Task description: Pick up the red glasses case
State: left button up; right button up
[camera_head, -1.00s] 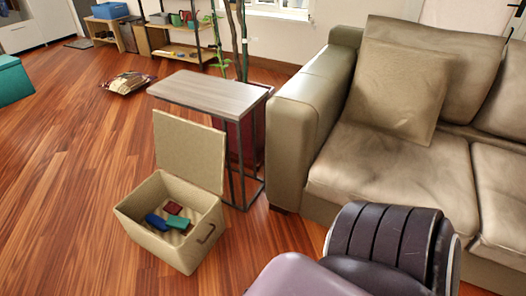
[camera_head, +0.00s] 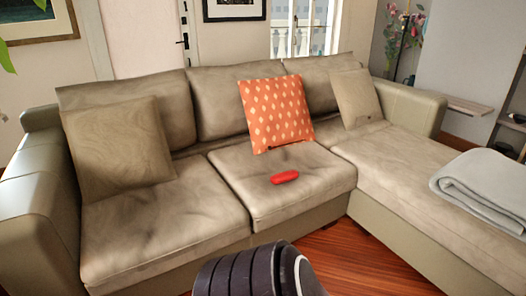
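A bright red, rounded oblong case (camera_head: 285,177), which looks like the red glasses case, lies on the middle seat cushion of the beige sofa (camera_head: 165,232). A dark, ribbed part of my own body shows at the bottom centre, apart from the case. Neither of my grippers is in view.
An orange pillow (camera_head: 276,112) and two beige pillows (camera_head: 118,148) (camera_head: 357,98) lean on the sofa back. A folded grey blanket (camera_head: 487,183) lies on the chaise at the right. Bare wooden floor (camera_head: 352,262) shows in front of the sofa.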

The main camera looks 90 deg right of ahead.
aim_at(283, 176)
jog(key=z, duration=2.95)
